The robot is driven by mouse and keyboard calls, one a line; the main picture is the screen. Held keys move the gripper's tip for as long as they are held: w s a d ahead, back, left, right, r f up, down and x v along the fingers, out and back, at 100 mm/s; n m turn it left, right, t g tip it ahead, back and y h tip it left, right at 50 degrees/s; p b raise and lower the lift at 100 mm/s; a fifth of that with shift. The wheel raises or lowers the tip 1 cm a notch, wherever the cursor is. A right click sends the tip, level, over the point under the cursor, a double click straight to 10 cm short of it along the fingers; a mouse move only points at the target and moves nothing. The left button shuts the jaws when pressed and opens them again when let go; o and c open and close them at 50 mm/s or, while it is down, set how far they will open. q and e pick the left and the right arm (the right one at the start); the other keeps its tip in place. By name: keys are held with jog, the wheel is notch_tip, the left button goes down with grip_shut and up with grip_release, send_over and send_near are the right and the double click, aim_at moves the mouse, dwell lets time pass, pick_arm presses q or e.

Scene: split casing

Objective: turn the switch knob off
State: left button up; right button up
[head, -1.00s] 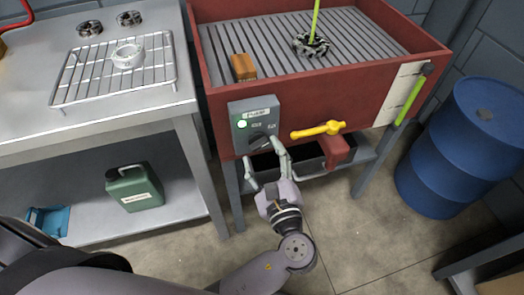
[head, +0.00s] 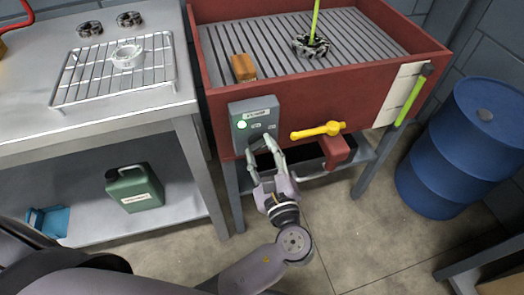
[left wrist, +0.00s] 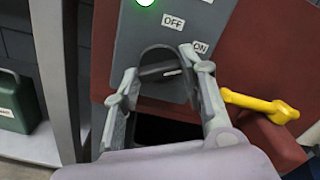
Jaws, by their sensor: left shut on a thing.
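The switch knob (left wrist: 158,72) is dark with a pale mark on its right side, toward the ON label (left wrist: 200,46). It sits low on a grey switch box (head: 240,116) on the front of the red basin. The OFF label (left wrist: 173,22) is above it. A green lamp (head: 242,125) on the box is lit; it also shows in the left wrist view (left wrist: 145,2). My left gripper (head: 259,145) is shut on the knob, one finger on each side, and hides most of it in the head view. My right gripper is not in view.
A yellow lever (head: 318,131) sticks out right of the box. A metal table (head: 30,130) stands left, a blue barrel (head: 455,150) right. The floor in front is clear.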

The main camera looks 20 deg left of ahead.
pick_arm(q)
jog(key=shift+c, duration=1.4)
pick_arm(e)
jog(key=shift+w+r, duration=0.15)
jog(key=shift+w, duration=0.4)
pick_arm(q)
jog(key=n, duration=0.3)
jog(key=shift+f+n, duration=0.1)
jog(key=shift+n, duration=0.3)
jog(key=n+b, duration=0.3)
jog(key=n, duration=0.4)
jog(key=shift+n+b, duration=0.3)
jog(key=shift+n, duration=0.4)
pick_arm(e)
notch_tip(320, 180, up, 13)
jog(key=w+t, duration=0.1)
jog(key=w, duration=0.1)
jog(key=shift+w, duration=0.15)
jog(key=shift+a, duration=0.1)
pick_arm(q)
jog(key=o, duration=1.2)
jog(key=shift+c, duration=0.2)
